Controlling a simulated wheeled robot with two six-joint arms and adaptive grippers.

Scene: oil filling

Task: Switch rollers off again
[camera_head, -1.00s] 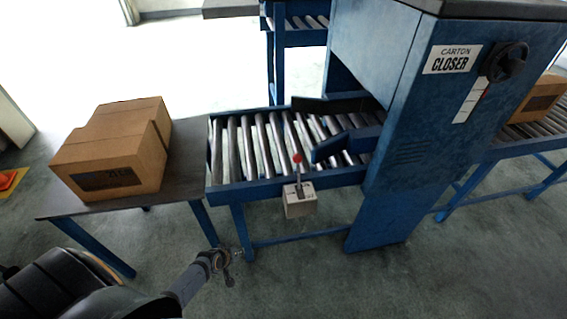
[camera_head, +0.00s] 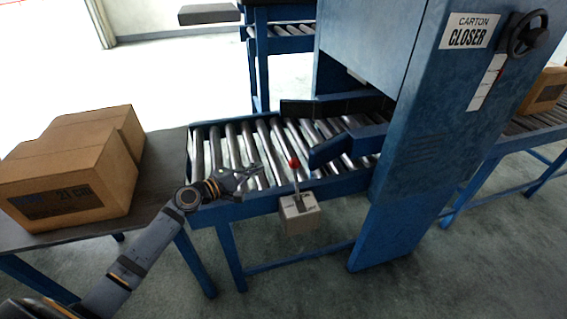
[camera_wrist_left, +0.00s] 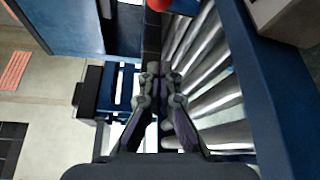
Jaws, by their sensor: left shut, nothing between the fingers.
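A switch box (camera_head: 300,212) with an upright lever topped by a red knob (camera_head: 293,162) is mounted on the front rail of the blue roller conveyor (camera_head: 250,207). My left gripper (camera_head: 258,171) is over the rollers, left of the red knob and apart from it. In the left wrist view the left gripper (camera_wrist_left: 161,72) is shut and empty, its fingertips together. The red knob (camera_wrist_left: 158,4) shows there at the top edge, and part of the switch box (camera_wrist_left: 290,22) at the top right. My right gripper is not in view.
Cardboard boxes (camera_head: 70,175) stand on a grey table (camera_head: 160,165) at the left. The blue carton closer (camera_head: 430,150) rises to the right of the lever. A blue guide plate (camera_head: 345,147) lies over the rollers just behind the knob.

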